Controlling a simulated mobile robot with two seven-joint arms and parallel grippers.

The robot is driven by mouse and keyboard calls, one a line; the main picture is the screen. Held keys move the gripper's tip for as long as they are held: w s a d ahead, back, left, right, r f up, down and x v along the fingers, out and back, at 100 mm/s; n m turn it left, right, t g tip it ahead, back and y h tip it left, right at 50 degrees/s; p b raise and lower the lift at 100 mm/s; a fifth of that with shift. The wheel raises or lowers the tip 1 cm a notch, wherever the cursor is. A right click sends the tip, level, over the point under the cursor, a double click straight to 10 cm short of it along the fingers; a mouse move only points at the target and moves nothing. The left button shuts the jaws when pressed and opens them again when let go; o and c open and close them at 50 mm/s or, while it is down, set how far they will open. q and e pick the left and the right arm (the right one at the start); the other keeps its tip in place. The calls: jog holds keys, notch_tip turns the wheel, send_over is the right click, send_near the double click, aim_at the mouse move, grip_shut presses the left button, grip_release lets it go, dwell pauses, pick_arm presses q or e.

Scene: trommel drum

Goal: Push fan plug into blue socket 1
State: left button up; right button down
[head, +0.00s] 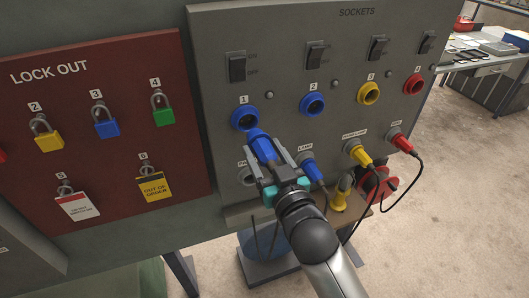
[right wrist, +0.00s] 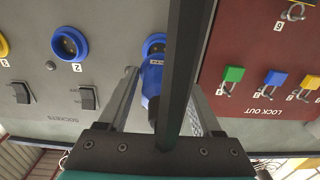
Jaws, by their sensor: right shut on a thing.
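My right gripper (head: 266,157) is shut on the blue fan plug (head: 261,144) in front of the panel. The plug's far end points at blue socket 1 (head: 243,118) and overlaps the lower right edge of its ring in the head view. In the right wrist view the plug (right wrist: 153,82) lies between the fingers, in line with the blue ring of socket 1 (right wrist: 154,40). I cannot tell whether the plug touches the socket or is apart from it. A dark bar hides part of that view. My left gripper is not in view.
Blue socket 2 (head: 312,104), yellow socket 3 (head: 369,93) and red socket 4 (head: 413,84) run to the right. Lower holders carry a blue lamp plug (head: 311,168), a yellow plug (head: 361,157) and a red plug (head: 402,144) with cables. The red lock-out board (head: 100,70) with padlocks is left.

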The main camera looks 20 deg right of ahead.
aim_at(254, 133)
jog(key=shift+w+a+b, duration=0.1)
jog(key=shift+w+b, duration=0.8)
jog(key=shift+w, duration=1.95)
jog(key=shift+r+p, duration=0.1)
jog(key=shift+p, duration=0.7)
jog(key=shift+w, duration=0.5)
dwell(0.3)
grip_release()
jog(key=shift+s, duration=0.1)
jog(key=s+b, duration=0.1)
jog(key=s, duration=1.4)
jog(key=shift+d, duration=0.25)
